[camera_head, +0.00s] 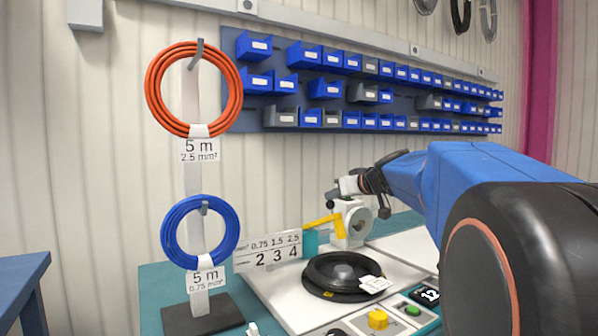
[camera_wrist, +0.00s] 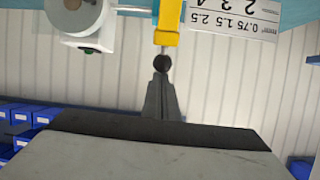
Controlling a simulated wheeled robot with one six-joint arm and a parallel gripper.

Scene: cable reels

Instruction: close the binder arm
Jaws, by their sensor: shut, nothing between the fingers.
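The binder is a white machine (camera_head: 355,222) at the back of the bench. Its yellow arm (camera_head: 324,221) sticks out to the left, sloping slightly down. In the wrist view the yellow arm (camera_wrist: 166,24) shows at the top centre, with a dark round knob (camera_wrist: 161,63) at its near end. The binder's white body (camera_wrist: 82,22) is at upper left there. My gripper (camera_wrist: 161,95) is shut and empty, its fingers pointing at the knob. I cannot tell whether they touch. In the head view my gripper is above the binder, small and partly merged with it.
A black cable reel (camera_head: 320,289) lies before the binder. A number sign (camera_head: 268,251) stands left of it. A stand holds an orange coil (camera_head: 158,112) and a blue coil (camera_head: 172,242).

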